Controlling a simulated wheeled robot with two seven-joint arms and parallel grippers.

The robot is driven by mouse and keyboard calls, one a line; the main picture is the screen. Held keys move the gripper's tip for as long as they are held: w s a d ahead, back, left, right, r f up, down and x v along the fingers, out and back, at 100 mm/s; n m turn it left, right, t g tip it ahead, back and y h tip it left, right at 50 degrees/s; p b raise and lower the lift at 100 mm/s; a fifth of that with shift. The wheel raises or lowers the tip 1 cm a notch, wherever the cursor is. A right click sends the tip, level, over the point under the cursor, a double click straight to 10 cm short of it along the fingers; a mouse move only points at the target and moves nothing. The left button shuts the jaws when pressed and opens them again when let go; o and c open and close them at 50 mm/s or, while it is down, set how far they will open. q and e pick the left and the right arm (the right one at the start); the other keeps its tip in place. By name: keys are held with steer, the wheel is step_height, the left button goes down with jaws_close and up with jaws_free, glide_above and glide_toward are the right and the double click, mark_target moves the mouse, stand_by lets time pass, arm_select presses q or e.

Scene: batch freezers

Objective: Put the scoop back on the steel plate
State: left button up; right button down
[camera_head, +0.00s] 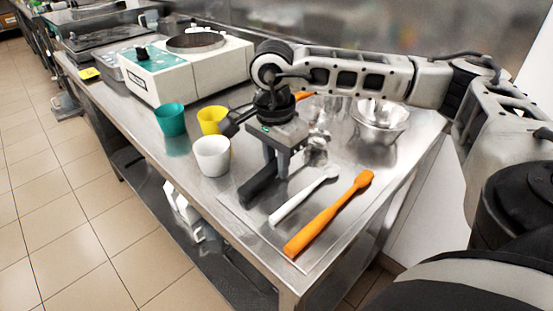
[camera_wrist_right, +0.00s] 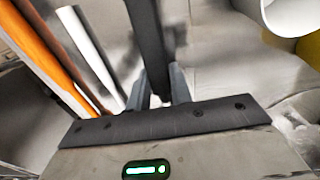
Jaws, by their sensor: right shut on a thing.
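My right gripper (camera_head: 275,165) is shut on the black handle (camera_head: 257,190) of the scoop. The scoop's shiny metal head (camera_head: 316,152) shows on the far side of the fingers. In the right wrist view the dark handle (camera_wrist_right: 147,35) runs between the two fingers (camera_wrist_right: 158,90). The steel plate (camera_head: 247,217) lies flat at the near end of the table, with a white spatula (camera_head: 303,196) and an orange spatula (camera_head: 330,215) on it. The scoop is over the plate's left part; I cannot tell whether it touches. My left gripper is not in view.
White (camera_head: 212,157), teal (camera_head: 170,119) and yellow (camera_head: 211,119) cups stand to the left of the gripper. Metal bowls (camera_head: 381,122) stand at the back right. A white machine (camera_head: 190,68) stands farther along the table. The table's front edge is close to the plate.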

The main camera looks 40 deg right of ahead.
steer(key=shift+f, duration=0.1)
steer(key=c, duration=1.7)
jaws_free()
steer(key=shift+f, duration=0.1)
steer(key=o, duration=0.4)
steer(key=shift+o, duration=0.2)
step_height(320, 180, up, 12)
steer(key=shift+a+r, duration=0.25)
